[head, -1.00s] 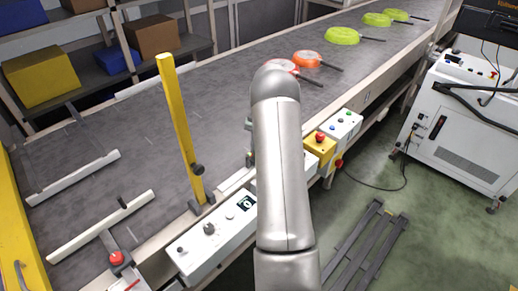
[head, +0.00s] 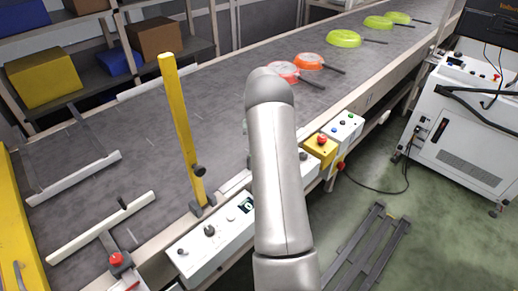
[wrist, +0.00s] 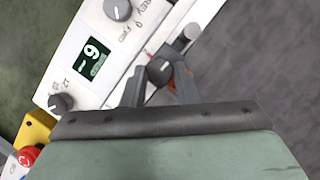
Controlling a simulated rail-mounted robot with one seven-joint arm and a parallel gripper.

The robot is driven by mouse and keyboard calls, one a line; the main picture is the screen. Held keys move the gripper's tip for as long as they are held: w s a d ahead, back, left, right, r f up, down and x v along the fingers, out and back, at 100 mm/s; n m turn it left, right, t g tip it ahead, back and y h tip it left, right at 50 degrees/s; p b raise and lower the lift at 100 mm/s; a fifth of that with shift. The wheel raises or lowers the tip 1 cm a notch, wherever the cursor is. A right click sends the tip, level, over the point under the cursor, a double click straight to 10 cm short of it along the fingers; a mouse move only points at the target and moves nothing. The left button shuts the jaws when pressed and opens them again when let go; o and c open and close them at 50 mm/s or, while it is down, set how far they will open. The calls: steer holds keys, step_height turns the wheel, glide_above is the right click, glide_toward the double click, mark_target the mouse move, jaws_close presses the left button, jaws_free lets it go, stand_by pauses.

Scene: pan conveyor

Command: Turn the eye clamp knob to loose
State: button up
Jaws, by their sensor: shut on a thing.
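In the wrist view a small dark round knob (wrist: 159,71) with a pale pointer mark sits beside the edge of the white control panel; I take it for the eye clamp knob. My gripper (wrist: 159,80) has its two grey fingers on either side of this knob and is shut on it. Some orange shows just behind the knob, and a grey cylinder (wrist: 185,37) stands near it. In the head view my arm hides my gripper and this knob.
The white panel (wrist: 75,82) carries a display (wrist: 93,58) and other knobs. A yellow box with a red button (wrist: 28,155) is nearby. A yellow post (head: 180,130) stands left of my arm. Several pans, including an orange one (head: 309,61), lie on the grey conveyor (head: 130,130).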

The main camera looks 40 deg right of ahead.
steer(key=o, duration=1)
steer(key=shift+r, duration=0.1)
steer(key=p+v, duration=0.1)
steer(key=v, duration=1.6)
steer(key=shift+r, duration=0.15)
